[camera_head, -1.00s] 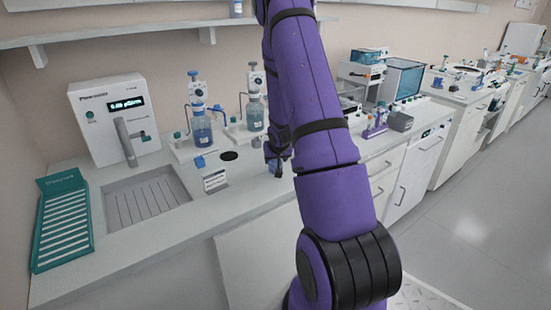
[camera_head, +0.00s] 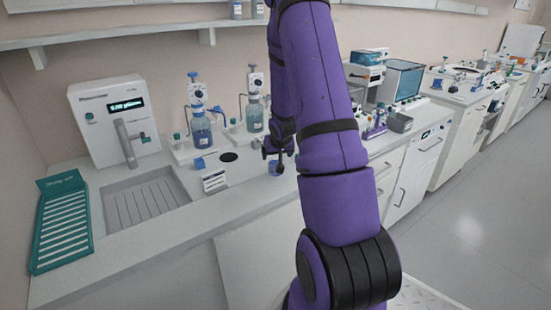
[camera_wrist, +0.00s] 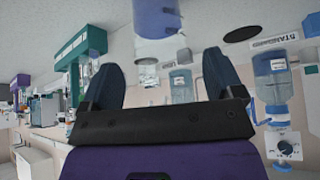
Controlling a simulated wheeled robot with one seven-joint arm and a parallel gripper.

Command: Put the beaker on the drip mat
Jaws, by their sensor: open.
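A small blue beaker (camera_head: 276,168) stands on the bench near its front edge, just below my gripper (camera_head: 275,148) in the head view. In the wrist view, which looks upside down, a translucent blue vessel (camera_wrist: 157,17) that looks like this beaker is at the top, beyond the fingertips. My gripper (camera_wrist: 163,65) is open, with nothing between its two dark fingers. A teal ribbed mat (camera_head: 63,222), which appears to be the drip mat, lies at the bench's left end, left of the sink. Nothing stands on it.
The sink (camera_head: 145,203) with a ribbed floor lies between the mat and the beaker. A white instrument (camera_head: 113,121) stands behind it. Two dispenser bottles (camera_head: 201,131) (camera_head: 254,115), a dark round spot (camera_head: 228,157) and a small sign (camera_head: 214,181) are near the beaker.

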